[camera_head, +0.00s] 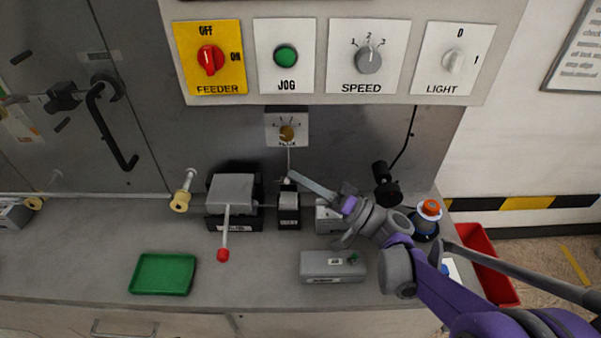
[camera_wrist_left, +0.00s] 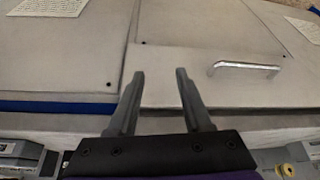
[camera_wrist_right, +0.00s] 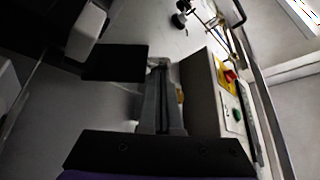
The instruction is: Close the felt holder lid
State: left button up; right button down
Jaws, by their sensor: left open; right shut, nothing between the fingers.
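My right gripper (camera_head: 291,176) is shut and empty, reaching left above a small dark box (camera_head: 289,211) with a label too small to read. In the right wrist view its closed fingers (camera_wrist_right: 160,90) point past a flat black panel (camera_wrist_right: 115,62). To the left is a black-based unit (camera_head: 234,223) with a grey block and an upright black plate behind it. A grey box (camera_head: 333,266) with a green knob stands in front. I cannot tell which is the felt holder, or its lid's state. My left gripper (camera_wrist_left: 160,76) is open and empty.
A red-tipped lever (camera_head: 224,254) sticks forward from the black-based unit. A green tray (camera_head: 162,273) lies at the left. A control panel (camera_head: 330,98) overhangs the back. A bottle (camera_head: 428,215) and red bin (camera_head: 488,262) stand at the right. A drawer handle (camera_wrist_left: 245,67) is near my left gripper.

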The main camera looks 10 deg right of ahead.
jog(key=shift+s+a+f, duration=0.1)
jog(key=shift+s+f, duration=0.25)
dwell(0.6)
